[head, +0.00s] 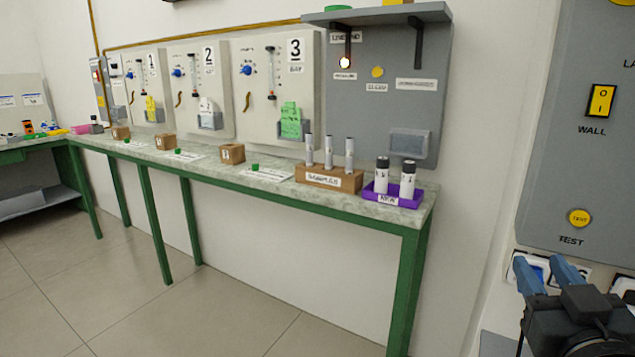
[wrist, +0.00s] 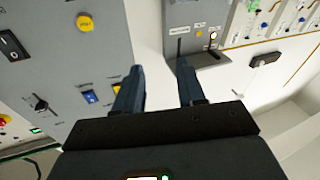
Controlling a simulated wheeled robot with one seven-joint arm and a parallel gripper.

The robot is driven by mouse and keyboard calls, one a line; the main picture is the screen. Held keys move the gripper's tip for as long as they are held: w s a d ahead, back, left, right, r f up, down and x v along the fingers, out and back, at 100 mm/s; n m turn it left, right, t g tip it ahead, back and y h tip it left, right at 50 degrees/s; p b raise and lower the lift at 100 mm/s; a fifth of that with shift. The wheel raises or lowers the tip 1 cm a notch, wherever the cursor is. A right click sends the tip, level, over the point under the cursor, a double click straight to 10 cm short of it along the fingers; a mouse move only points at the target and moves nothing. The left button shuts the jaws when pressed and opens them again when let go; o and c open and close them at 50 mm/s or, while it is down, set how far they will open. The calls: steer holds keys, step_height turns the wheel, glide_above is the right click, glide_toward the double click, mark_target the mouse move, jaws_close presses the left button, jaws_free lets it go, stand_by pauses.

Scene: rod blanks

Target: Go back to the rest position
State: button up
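My gripper (head: 543,273) is at the lower right of the head view, in front of the grey wall panel with the yellow switch. In the wrist view my gripper (wrist: 160,88) shows two blue fingers standing wide apart with nothing between them. It is open and empty. It touches nothing that I can see. My arm behind the gripper is mostly out of the head view.
A long green-framed bench (head: 262,184) runs along the wall. It carries a wooden rod block (head: 328,181), a purple tray (head: 415,196) with two bottles, and small brown boxes. The grey panel (head: 579,130) is close at right. The floor (head: 200,310) before the bench is clear.

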steer(key=s+a+f+g+y+p, duration=0.1)
steer(key=s+a+f, duration=0.25)
steer(key=s, duration=0.45)
steer(key=s+a+f+n+g+y+p, duration=0.1)
steer(key=s+a+f+y, duration=0.1)
steer(key=s+f, duration=0.45)
steer(key=s+a+f+y+p, duration=0.1)
steer(key=s+a+f, duration=0.2)
steer(key=s, duration=0.7)
steer(key=s+a+r+g+y, duration=0.1)
steer(key=s+r, duration=0.1)
steer(key=s, duration=0.9)
steer(key=shift+s+a+g+p, duration=0.15)
steer(key=shift+s+g+p, duration=0.05)
steer(key=shift+g+p, duration=0.2)
